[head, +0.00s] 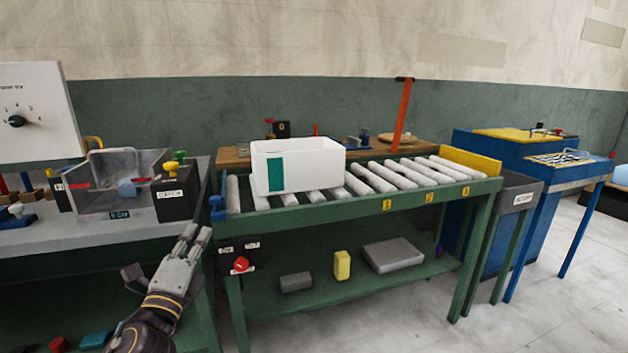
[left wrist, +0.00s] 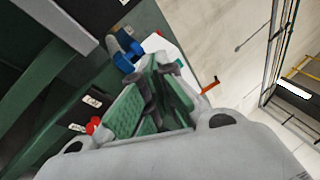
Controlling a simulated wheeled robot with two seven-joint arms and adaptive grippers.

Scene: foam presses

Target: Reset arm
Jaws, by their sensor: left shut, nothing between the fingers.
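My left gripper (head: 188,238) shows at the lower left of the head view, in front of the gap between the grey bench and the green roller table. Its fingers point up and are shut with nothing between them. In the left wrist view the green finger pads (left wrist: 150,98) are close together and empty. My left gripper appears apart from the tables and the box. My right gripper is not in view.
A white box (head: 310,165) with a green patch stands on the roller conveyor (head: 385,178). A clear bin (head: 118,195) and a black control box (head: 174,193) stand on the left bench. A red knob (head: 241,264) is on the table's front.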

